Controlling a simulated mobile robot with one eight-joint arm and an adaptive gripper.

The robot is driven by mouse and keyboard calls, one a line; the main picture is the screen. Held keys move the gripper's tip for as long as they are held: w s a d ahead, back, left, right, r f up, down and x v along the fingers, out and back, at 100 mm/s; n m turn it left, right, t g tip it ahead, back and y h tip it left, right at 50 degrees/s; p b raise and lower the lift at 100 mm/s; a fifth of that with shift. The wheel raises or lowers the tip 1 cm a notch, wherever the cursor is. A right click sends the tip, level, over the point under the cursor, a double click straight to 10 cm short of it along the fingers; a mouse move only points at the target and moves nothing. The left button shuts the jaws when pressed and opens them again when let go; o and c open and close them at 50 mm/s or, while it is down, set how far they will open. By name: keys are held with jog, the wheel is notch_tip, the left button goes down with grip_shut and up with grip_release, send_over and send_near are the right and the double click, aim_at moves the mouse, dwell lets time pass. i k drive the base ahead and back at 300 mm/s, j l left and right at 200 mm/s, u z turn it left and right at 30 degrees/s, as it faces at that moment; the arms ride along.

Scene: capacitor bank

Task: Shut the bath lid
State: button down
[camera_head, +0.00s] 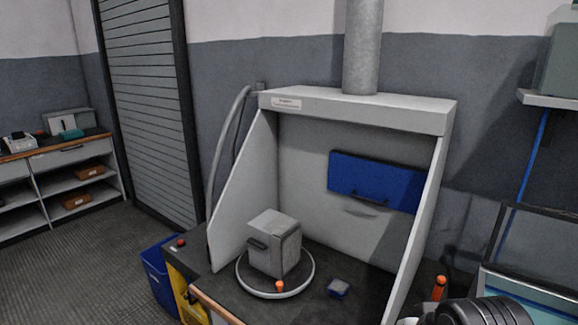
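At the lower right edge, a pale-rimmed opening with a teal inside (530,296) looks like the bath, cut off by the frame. A dark-framed, glass-like panel (540,246) stands raised behind it and looks like its lid, standing open. The hinge and the right side of both are outside the picture. A dark rounded part at the bottom right, in front of the bath, looks like a link of my arm. My gripper's fingers do not show.
An orange-topped handle (439,288) stands near the bath. Open floor (85,265) lies left.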

aim_at(556, 214)
jog(key=z, duration=1.55)
